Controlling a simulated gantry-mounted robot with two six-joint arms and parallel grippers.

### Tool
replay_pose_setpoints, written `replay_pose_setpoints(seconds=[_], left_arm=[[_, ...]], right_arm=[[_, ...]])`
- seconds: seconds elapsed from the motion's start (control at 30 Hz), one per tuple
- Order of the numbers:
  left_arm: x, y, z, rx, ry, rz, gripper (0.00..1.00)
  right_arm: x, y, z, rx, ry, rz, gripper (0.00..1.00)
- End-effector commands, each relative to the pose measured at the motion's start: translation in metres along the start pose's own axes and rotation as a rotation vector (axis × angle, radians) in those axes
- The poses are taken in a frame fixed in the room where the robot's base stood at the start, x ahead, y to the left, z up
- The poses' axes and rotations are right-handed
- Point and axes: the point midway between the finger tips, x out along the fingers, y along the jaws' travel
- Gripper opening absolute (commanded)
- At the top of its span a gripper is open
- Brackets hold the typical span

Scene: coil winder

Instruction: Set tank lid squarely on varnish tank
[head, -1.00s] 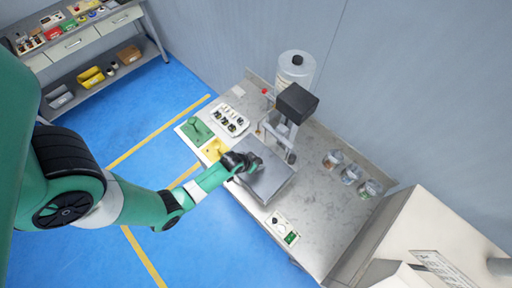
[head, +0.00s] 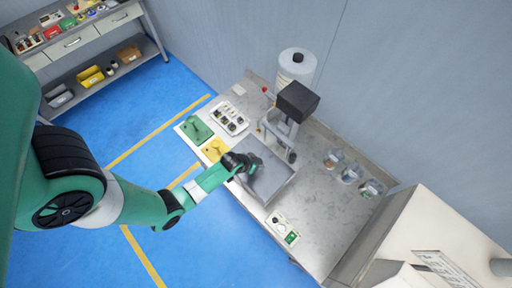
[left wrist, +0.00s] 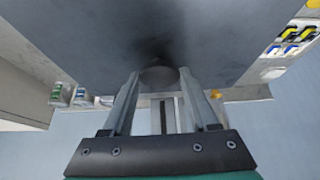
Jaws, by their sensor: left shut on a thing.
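The lid covers most of the tank, and I cannot tell whether the two touch or are apart. My left gripper (head: 254,165) is at the lid's left part, shut on its knob. In the left wrist view the lid's grey face (left wrist: 90,35) fills the upper picture, and its round knob (left wrist: 160,76) sits between the two fingertips. My right gripper is not in view.
A drill-press-like winder (head: 290,115) stands just behind the lid, close to it. A green pad (head: 196,130), yellow tray (head: 214,149) and white parts tray (head: 229,118) lie left. Several jars (head: 350,174) stand right. A control box (head: 283,229) sits at the front edge.

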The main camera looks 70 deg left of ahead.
Motion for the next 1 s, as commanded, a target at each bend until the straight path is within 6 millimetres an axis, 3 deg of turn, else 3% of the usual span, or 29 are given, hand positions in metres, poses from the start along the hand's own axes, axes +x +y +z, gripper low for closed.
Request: replay_pose_setpoints(seconds=[0.1, 0.13, 0.3, 0.67, 0.83, 1.0], left_arm=[[0.003, 0.000, 0.001, 0.000, 0.003, 0.000, 0.00], [0.002, 0.000, 0.000, 0.000, 0.004, 0.000, 0.63], [0.002, 0.000, 0.000, 0.000, 0.002, 0.000, 0.94], [-0.002, 0.000, 0.002, 0.000, -0.002, 0.000, 0.95], [-0.030, 0.000, 0.000, 0.000, 0.001, 0.000, 0.95], [-0.078, 0.000, -0.004, 0.000, 0.000, 0.000, 0.95]], right_arm=[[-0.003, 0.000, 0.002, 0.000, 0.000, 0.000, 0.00], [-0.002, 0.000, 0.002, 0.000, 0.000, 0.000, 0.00], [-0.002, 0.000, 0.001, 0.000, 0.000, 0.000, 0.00], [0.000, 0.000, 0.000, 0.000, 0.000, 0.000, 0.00], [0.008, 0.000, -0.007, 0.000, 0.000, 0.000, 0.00], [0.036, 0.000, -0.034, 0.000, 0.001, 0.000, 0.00]])
